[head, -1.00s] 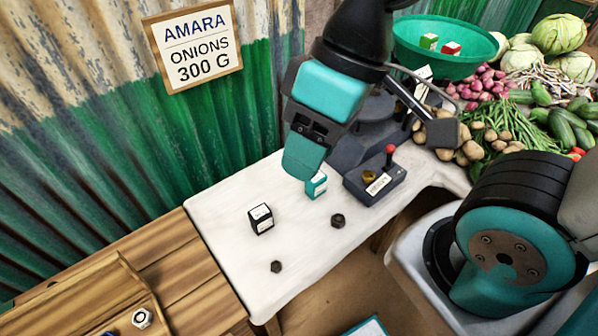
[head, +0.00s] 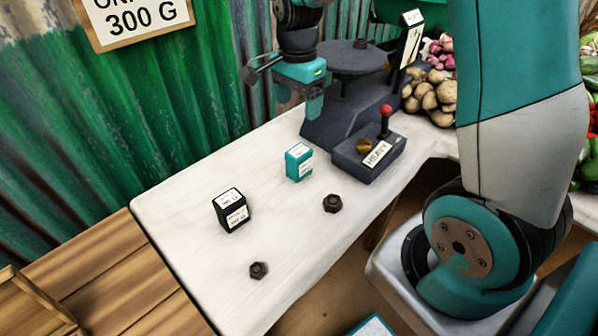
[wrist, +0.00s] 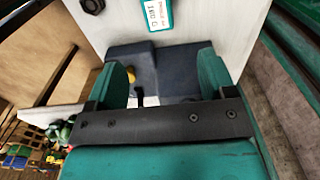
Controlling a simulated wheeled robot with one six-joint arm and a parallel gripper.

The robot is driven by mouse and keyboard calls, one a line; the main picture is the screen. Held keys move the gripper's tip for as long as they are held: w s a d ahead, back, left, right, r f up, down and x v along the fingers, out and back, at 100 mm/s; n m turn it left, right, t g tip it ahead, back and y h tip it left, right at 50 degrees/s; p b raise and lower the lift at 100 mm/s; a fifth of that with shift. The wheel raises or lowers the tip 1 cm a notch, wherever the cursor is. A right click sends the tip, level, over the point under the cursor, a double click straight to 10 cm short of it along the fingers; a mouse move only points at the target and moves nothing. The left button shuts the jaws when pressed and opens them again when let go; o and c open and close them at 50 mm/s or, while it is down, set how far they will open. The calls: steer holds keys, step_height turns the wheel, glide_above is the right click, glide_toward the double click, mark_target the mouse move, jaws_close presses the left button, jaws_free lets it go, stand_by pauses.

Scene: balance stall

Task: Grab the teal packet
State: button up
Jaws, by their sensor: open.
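The teal packet (head: 299,162) stands upright on the white tabletop, with a white label on its front and top. It also shows at the top of the wrist view (wrist: 157,14), partly cut off by the frame edge. My gripper (head: 313,106) is behind the packet in the head view, in front of the dark scale, and apart from the packet. In the wrist view its two teal fingers (wrist: 162,80) are spread wide with nothing between them; the packet lies beyond their tips.
A dark scale (head: 345,58) and its base box with a red-knobbed lever (head: 384,122) stand close right of the packet. A black labelled packet (head: 231,211) and two dark nuts (head: 332,203) (head: 258,270) lie on the table (head: 180,215). The front left tabletop is mostly clear.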

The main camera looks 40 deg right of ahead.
mark_target(299, 151)
steer(key=f, duration=0.8)
steer(key=f+b, duration=0.1)
steer(key=f, duration=0.7)
steer(key=shift+s, duration=0.2)
steer(key=shift+r, duration=0.1)
steer(key=c, duration=1.1)
steer(key=shift+r, duration=0.1)
